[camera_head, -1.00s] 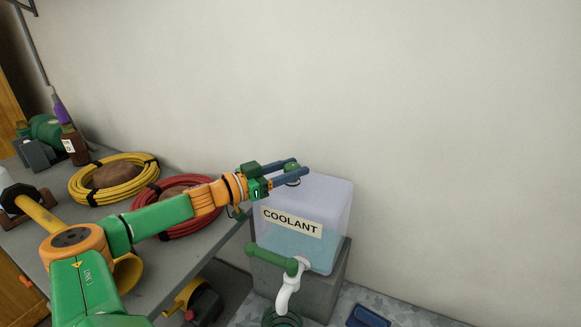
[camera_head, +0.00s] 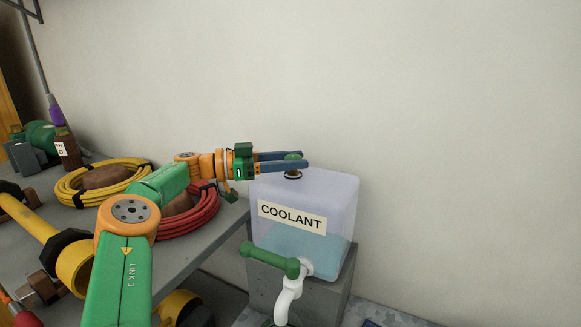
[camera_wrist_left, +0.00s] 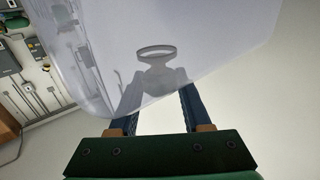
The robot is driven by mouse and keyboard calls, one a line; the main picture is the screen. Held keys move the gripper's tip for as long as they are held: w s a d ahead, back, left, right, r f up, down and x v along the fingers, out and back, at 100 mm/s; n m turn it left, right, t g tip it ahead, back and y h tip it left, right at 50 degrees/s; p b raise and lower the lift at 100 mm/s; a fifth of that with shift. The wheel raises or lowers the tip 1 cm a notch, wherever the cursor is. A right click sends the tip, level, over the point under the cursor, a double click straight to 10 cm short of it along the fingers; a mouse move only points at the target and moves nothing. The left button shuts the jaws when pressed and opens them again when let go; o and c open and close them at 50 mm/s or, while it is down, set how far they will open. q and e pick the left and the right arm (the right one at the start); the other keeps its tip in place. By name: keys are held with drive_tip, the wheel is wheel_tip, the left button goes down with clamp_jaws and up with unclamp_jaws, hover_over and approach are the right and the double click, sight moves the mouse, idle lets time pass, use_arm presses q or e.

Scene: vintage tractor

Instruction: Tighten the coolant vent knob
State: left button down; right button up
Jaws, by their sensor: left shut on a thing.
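The translucent coolant tank (camera_head: 330,205) has a "COOLANT" label and bluish liquid in its lower part. The small green vent knob (camera_head: 293,157) is at the tank's top, above a dark ring (camera_head: 293,175) around its neck. My left gripper (camera_head: 303,160) reaches in level from the left, shut on the knob, with one blue finger on each side. The left wrist view looks through the tank's pale wall, with a grey ring (camera_wrist_left: 156,51) and a grey knob-like shape (camera_wrist_left: 160,78) between the fingers (camera_wrist_left: 158,92). My right gripper is not in view.
A green-handled white tap (camera_head: 289,285) is on the tank's front. The tank stands on a grey block (camera_head: 335,300). The grey bench (camera_head: 215,230) at left carries red (camera_head: 205,212) and yellow (camera_head: 75,190) coils. The wall side at right is clear.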

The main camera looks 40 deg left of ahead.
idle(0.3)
use_arm(q)
drive_tip(key=c, duration=0.6)
unclamp_jaws()
drive_tip(key=shift+o, duration=1.3)
drive_tip(key=shift+d, duration=0.1)
drive_tip(key=shift+w, duration=0.15)
